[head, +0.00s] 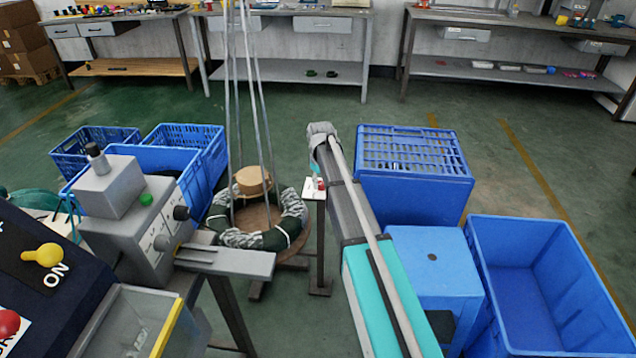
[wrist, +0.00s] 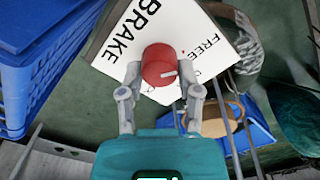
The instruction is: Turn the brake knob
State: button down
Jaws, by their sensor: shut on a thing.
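The red brake knob (wrist: 158,66) sits on a white panel (wrist: 120,58) lettered BRAKE on the left and FREE on the right. A white pointer line on the knob points to the right, toward the FREE side. My gripper (wrist: 161,84) has one finger on each side of the knob and is shut on it. My gripper is mostly hidden behind my arm there.
A coil stand (head: 262,238) with straps stands just left of the post. Blue crates (head: 410,205) and a blue bin (head: 535,250) stand to the right. A grey machine (head: 130,220) is at the left. Green floor lies open behind.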

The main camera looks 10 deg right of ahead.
jog(key=shift+d+m, duration=0.1)
jog(key=shift+m, duration=0.4)
jog(key=m, duration=0.4)
jog(key=shift+s, duration=0.1)
jog(key=m, duration=0.3)
jog(key=shift+m, duration=1.9)
jog(key=shift+c, duration=2.2)
grip_release()
jog(key=shift+o, duration=0.8)
